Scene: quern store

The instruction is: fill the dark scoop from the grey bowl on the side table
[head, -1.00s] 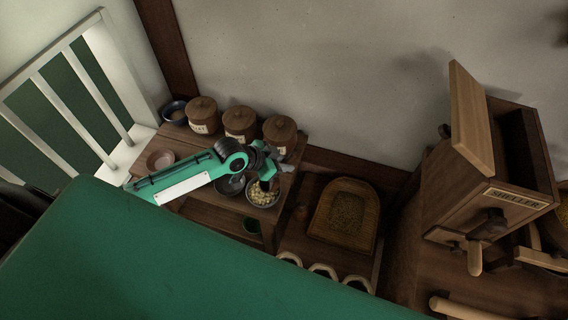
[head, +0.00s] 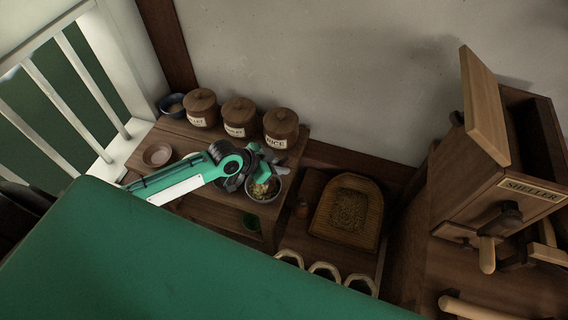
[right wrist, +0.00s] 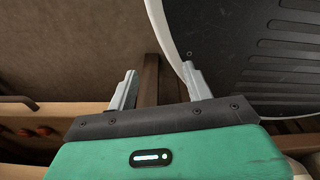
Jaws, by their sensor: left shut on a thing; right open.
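The grey bowl (head: 263,190), with pale yellowish contents, stands near the right end of the side table (head: 172,136). My left gripper (head: 277,166) is over the bowl, shut on what appears to be the dark scoop. The scoop is mostly hidden by the gripper and arm, so I cannot tell how full it is or whether it touches the contents. In the right wrist view my right gripper (right wrist: 160,85) is open with nothing between its fingers.
Three lidded jars, one marked rice (head: 281,128), line the table's back. A dark ribbed surface (right wrist: 270,55) lies beside my right gripper.

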